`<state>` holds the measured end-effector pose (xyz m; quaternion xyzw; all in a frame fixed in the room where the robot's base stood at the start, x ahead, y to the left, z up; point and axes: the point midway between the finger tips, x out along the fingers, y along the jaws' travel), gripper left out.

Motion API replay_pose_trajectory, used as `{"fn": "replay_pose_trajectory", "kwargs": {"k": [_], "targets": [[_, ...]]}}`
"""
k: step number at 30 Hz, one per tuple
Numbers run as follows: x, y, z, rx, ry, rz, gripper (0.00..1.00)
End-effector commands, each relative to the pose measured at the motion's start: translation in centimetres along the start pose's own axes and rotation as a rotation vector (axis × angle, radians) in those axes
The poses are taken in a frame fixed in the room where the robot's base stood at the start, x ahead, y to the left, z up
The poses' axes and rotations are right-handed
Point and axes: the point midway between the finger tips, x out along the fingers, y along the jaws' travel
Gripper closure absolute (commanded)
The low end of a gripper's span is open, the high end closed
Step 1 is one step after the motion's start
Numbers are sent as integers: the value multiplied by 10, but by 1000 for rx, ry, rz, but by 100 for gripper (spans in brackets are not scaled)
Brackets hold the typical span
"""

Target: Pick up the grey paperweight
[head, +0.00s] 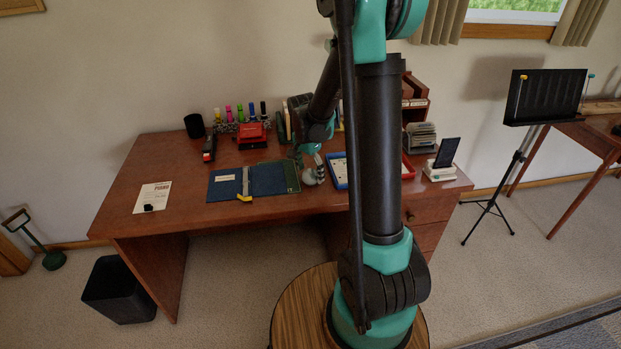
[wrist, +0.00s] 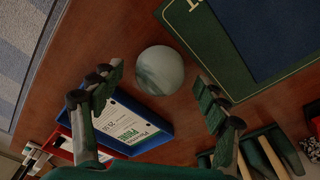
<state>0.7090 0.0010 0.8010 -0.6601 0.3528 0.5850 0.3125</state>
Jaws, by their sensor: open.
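The grey paperweight (wrist: 160,70) is a smooth, round, marbled grey-green ball on the brown desk (head: 165,223). In the wrist view it lies between and slightly beyond the spread fingertips of my gripper (wrist: 158,80), with a gap on both sides. In the head view the paperweight (head: 313,177) shows near the desk's front edge, just right of the dark desk pad, with my gripper (head: 307,160) right above it. My gripper is open and holds nothing. The gripper partly hides the paperweight in the head view.
A dark blue and green desk pad (head: 268,180) lies beside the paperweight. A blue tray (wrist: 153,131) with a printed sheet is on the other side, near a red tray (head: 408,170). Markers, a red box (head: 251,134) and a phone stand (head: 440,172) stand farther off.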

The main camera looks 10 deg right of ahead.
Motion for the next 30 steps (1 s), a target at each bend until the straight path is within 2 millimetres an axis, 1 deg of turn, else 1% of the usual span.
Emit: {"fn": "replay_pose_trajectory", "kwargs": {"k": [3,10,11,25,26,30], "targets": [[7,0,0,0,0,0,26],[8,0,0,0,0,0,26],[8,0,0,0,0,0,28],[8,0,0,0,0,0,86],[8,0,0,0,0,0,89],[8,0,0,0,0,0,89]]}}
